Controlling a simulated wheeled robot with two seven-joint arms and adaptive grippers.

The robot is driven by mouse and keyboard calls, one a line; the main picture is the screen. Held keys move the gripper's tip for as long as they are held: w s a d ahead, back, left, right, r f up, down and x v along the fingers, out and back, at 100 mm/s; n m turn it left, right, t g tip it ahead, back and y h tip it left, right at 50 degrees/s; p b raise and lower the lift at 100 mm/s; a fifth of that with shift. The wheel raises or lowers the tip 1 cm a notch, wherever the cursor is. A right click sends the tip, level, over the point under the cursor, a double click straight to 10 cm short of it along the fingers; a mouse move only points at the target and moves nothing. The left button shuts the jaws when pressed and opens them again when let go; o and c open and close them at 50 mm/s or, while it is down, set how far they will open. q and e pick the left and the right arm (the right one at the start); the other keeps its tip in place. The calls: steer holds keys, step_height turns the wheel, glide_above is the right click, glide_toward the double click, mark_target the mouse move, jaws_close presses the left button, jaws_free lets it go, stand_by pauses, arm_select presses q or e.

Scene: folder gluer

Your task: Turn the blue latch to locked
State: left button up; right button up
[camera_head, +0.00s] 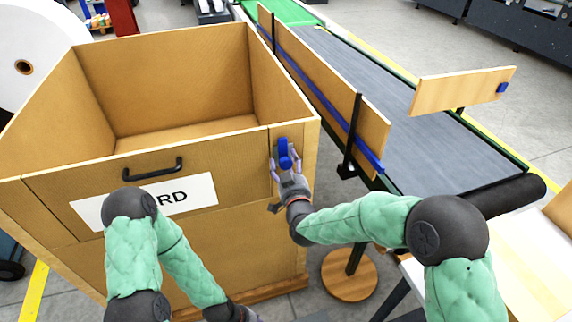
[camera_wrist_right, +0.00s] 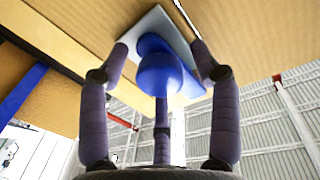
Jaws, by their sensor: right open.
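The blue latch (camera_head: 283,148) sits on a pale plate at the upper right of the brown bin's front (camera_head: 240,232). In the head view its blue body stands roughly upright. In the right wrist view the latch (camera_wrist_right: 160,72) is close, with its rounded knob facing the camera. My right gripper (camera_head: 287,168) is at the latch, its fingers open and spread around the knob. I cannot tell whether any finger touches it. My left gripper (camera_head: 246,314) is low at the bottom edge, mostly cut off, and its fingers are unclear.
The bin's front panel bears a black handle (camera_head: 152,169) and a white label (camera_head: 190,192) partly hidden by my left arm. A conveyor (camera_head: 420,150) with wooden side boards runs along the right. A black post (camera_head: 351,135) stands close right of my right gripper.

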steer(key=shift+w+a, duration=0.1)
steer(key=shift+w, duration=0.2)
steer(key=c, duration=1.1)
steer(key=shift+r, duration=0.15)
jaws_close()
